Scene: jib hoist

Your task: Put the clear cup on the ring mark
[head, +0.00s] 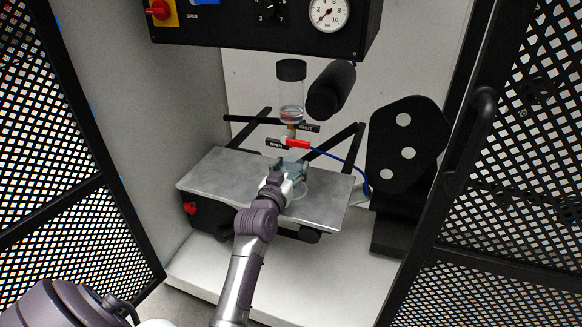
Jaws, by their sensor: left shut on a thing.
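The clear cup (291,165) is a small, faintly bluish see-through shape above the metal plate (225,172), below the valve with the red lever. My left gripper (285,180) is shut on it from the near side, and its fingers hide part of the cup. A faint pale curve of the ring mark (306,190) shows on the plate just right of the gripper; the rest is hidden. I cannot tell whether the cup touches the plate. My right gripper is out of view.
A clear reservoir with a black cap (291,71) and a red-levered valve (297,144) hang above the cup. A blue hose (345,161) runs right. A black bracket with holes (405,150) stands right. Mesh doors (63,170) flank both sides. The plate's left part is clear.

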